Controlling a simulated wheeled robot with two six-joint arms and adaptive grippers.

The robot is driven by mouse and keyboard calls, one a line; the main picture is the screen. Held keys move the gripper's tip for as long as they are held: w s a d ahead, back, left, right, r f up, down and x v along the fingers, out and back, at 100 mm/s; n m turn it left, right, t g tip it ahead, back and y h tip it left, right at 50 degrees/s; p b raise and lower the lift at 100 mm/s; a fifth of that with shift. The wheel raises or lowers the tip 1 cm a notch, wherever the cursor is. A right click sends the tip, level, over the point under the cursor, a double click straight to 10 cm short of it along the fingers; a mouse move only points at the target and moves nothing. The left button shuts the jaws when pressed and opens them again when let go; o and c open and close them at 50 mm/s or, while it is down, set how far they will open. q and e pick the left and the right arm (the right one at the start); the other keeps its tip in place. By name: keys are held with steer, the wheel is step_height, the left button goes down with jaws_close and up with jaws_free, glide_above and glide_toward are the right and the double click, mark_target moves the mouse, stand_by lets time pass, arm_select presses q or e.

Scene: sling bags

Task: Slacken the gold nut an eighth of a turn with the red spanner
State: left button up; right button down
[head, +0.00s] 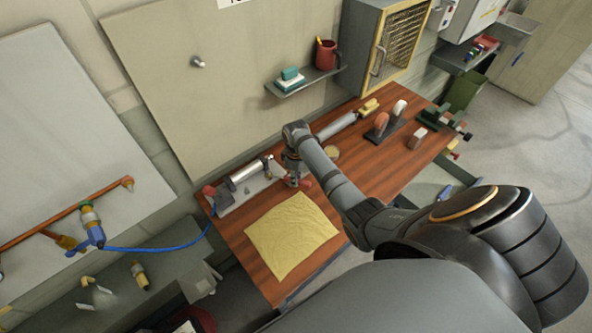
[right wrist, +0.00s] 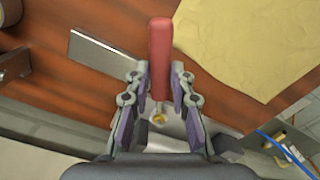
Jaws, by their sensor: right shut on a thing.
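The red spanner (right wrist: 160,50) shows in the right wrist view as a red handle pointing up between the fingers of my right gripper (right wrist: 158,95). The gripper is shut on it. My left gripper is not in view.
A yellow cloth (head: 290,235) lies on the wooden bench (head: 365,170) in front of the fixture. A silver cylinder (head: 245,174) lies on the fixture. Brushes and blocks stand at the bench's right. A shelf (head: 300,84) with a red mug (head: 326,55) hangs above.

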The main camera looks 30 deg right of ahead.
steer(key=shift+s+r, duration=0.15)
steer(key=shift+r, duration=2.25)
